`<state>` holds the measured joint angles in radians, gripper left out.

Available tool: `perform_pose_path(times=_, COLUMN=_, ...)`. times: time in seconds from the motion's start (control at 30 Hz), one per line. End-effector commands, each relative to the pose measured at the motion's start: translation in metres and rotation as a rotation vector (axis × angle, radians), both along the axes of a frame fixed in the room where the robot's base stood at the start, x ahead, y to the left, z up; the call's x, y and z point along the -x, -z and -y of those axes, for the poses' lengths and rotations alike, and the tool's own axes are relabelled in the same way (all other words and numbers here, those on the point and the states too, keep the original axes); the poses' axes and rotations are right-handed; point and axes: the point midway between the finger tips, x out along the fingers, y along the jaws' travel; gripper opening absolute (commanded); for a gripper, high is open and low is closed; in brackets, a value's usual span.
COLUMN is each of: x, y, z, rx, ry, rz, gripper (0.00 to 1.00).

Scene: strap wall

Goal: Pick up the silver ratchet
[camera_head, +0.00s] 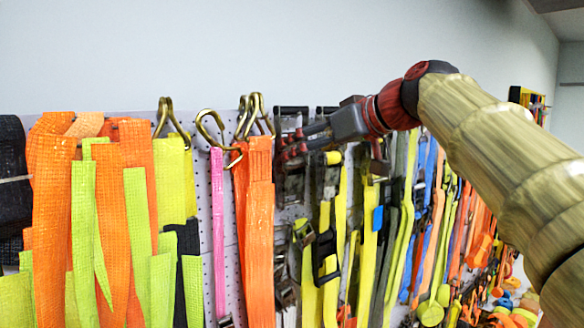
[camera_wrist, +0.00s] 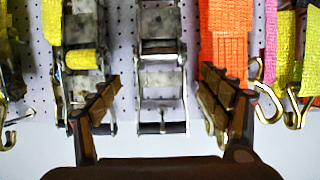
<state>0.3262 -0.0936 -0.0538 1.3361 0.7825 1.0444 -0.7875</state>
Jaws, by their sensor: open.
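A silver ratchet (camera_wrist: 160,78) hangs flat against the pegboard in the wrist view, centred between my fingers. My gripper (camera_wrist: 160,88) is open, with one finger on each side of the ratchet's lower part in the picture. No clear contact shows. In the head view my gripper (camera_head: 288,147) reaches in from the right to the upper part of the board and covers much of that spot. A second silver ratchet (camera_wrist: 82,25) with a yellow strap piece hangs to the left in the wrist view, close to my left finger.
An orange strap (camera_wrist: 226,45) hangs close by my right finger in the wrist view; it also shows in the head view (camera_head: 259,230). Brass hooks (camera_head: 255,113) stick out of the board. Many straps crowd both sides. The wall above (camera_head: 200,50) is clear.

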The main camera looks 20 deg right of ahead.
Motion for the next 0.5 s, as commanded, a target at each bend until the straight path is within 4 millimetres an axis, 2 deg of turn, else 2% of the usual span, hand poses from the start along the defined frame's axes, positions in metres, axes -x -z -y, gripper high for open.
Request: perform_pose_path(times=0.5, x=-0.049, y=0.030, z=-0.021, rx=-0.001, ry=0.001, rz=-0.003, gripper=0.78)
